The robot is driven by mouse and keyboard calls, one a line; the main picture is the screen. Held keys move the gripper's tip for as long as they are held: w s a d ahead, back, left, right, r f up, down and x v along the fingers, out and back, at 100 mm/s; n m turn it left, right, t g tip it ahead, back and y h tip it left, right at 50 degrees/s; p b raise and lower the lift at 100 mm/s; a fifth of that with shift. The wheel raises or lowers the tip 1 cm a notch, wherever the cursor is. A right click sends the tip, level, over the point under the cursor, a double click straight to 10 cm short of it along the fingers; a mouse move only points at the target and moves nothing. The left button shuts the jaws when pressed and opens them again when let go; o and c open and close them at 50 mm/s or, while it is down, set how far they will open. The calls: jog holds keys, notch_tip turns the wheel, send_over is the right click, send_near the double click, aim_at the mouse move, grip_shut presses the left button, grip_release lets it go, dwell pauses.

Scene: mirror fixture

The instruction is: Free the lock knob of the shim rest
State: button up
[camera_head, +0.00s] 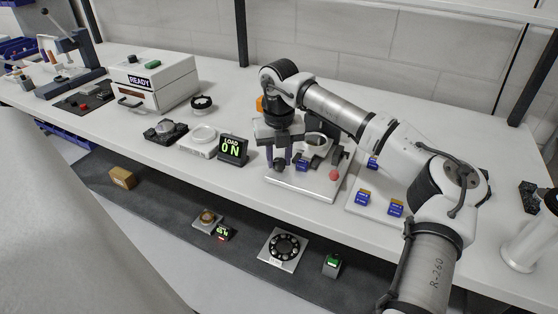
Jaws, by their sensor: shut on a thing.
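The mirror fixture (310,190) stands on a light plate near the bench's front edge, with a round ring-shaped mount (318,140) at its back. My gripper (279,161) points down at the left part of this plate. Its jaws are around a small dark knob (280,164), which looks like the lock knob, and are shut on it. A small blue piece (302,166) sits just right of the jaws. A red ball knob (333,175) stands on the right of the plate. My wrist hides much of the fixture, and the shim rest is not clearly distinguishable.
Farther left are a white READY box (155,80) and a white round-topped device (197,140). A light tray (375,206) with several blue pieces lies to the right. A lower shelf (150,210) holds small devices.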

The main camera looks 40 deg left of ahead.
aim_at(279, 161)
jog(key=n+b, duration=0.1)
jog(key=n, duration=0.4)
jog(key=shift+n, duration=0.3)
jog(key=n, duration=0.4)
jog(key=shift+r+n, duration=0.1)
jog(key=shift+n, duration=0.3)
jog(key=o, duration=1)
notch_tip(279, 161, up, 14)
jog(key=shift+f+b, duration=0.1)
jog(key=shift+b, duration=0.75)
jog(key=shift+f, duration=0.1)
